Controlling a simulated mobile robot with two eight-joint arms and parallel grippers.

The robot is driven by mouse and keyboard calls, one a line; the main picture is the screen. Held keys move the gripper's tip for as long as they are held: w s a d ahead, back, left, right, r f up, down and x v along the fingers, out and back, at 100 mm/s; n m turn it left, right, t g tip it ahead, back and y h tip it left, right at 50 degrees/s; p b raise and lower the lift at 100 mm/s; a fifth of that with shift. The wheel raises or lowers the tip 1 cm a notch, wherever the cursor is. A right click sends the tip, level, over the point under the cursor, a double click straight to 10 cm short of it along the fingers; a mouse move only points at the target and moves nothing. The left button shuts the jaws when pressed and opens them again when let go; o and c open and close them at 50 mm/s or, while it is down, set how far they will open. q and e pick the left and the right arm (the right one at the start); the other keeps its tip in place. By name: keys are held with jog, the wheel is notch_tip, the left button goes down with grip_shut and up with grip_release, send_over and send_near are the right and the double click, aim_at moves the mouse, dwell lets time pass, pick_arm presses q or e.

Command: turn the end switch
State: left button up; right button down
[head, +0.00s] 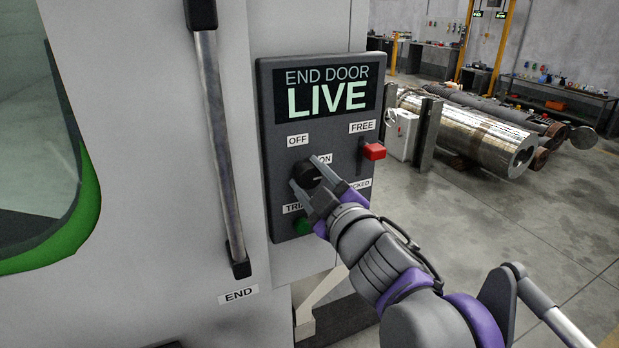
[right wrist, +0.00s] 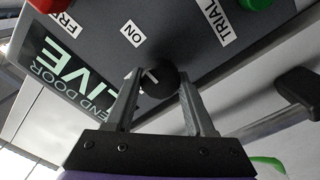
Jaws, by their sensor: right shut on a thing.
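The end switch (head: 306,174) is a round black knob on the dark control panel (head: 268,150), with OFF, ON and TRIAL labels around it. My right gripper (head: 308,177) has its two grey fingers on either side of the knob, shut on it. The right wrist view also shows the knob (right wrist: 160,80) between the fingertips. A short white mark on it points roughly toward the ON label (right wrist: 132,33). The panel's display (head: 326,91) reads END DOOR LIVE. The TRIAL label is partly hidden by my gripper in the head view. My left gripper is not in view.
A red lever (head: 373,151) sits right of the knob between FREE and a partly hidden label. A green button (head: 302,225) is below the knob. A long door handle (head: 214,130) stands left of the panel. Metal cylinders (head: 480,135) lie on the floor behind.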

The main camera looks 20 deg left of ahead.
jog(key=shift+c, duration=1.3)
grip_release()
jog(key=shift+d, duration=0.1)
jog(key=b+v, duration=0.1)
jog(key=v, duration=0.9)
jog(key=shift+s+d, duration=0.25)
jog(key=shift+d, duration=0.05)
